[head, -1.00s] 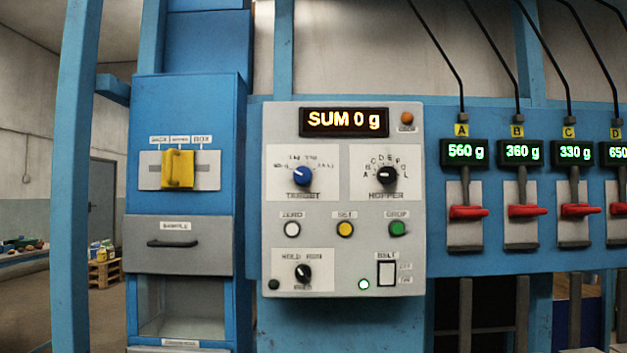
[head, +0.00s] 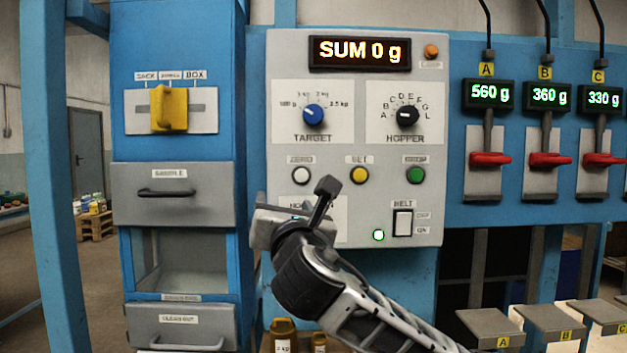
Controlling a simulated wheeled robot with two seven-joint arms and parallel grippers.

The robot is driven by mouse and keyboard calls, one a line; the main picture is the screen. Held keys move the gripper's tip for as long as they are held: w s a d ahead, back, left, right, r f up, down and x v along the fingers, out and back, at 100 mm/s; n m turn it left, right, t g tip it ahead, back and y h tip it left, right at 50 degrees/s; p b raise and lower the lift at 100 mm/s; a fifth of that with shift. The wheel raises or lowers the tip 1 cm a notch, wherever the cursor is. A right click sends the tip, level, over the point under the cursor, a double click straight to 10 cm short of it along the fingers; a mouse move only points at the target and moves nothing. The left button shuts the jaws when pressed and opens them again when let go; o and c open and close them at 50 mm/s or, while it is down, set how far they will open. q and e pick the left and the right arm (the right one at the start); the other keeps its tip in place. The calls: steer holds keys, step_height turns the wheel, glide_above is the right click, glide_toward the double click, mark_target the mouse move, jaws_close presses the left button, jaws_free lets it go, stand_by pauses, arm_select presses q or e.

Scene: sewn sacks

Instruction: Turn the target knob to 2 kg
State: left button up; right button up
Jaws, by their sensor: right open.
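The blue target knob (head: 313,115) sits on a white plate at the upper left of the grey control panel (head: 458,60). Its scale runs from a gram mark at left to 2.5 kg at right, with kg marks above. Its white pointer appears to point up and left; the exact mark is too small to read surely. My right gripper (head: 290,212) is in front of the panel's lower left, below the knob and apart from it. It is open and empty, and it hides the hold knob. My left gripper is out of view.
The black hopper knob (head: 408,114) is right of the target knob. White (head: 301,175), yellow (head: 359,175) and green (head: 415,175) buttons lie below. The display (head: 359,52) reads SUM 0 g. A yellow handle (head: 169,108) stands left; red levers (head: 490,159) stand right.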

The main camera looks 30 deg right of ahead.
steer(key=s+d+r+h, duration=0.3)
steer(key=d+r+h, duration=0.1)
steer(key=r, duration=0.5)
steer(key=p, duration=0.4)
glide_toward(313, 118)
steer(key=x, duration=0.7)
steer(key=shift+w+d+r, duration=0.1)
steer(key=shift+w+r, duration=0.05)
steer(key=shift+r, duration=0.05)
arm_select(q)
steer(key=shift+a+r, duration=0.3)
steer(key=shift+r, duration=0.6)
arm_select(e)
steer(key=shift+w+d+r+n, duration=0.2)
steer(key=shift+w+d+n, duration=0.1)
steer(key=shift+w, duration=0.25)
steer(key=c, duration=1)
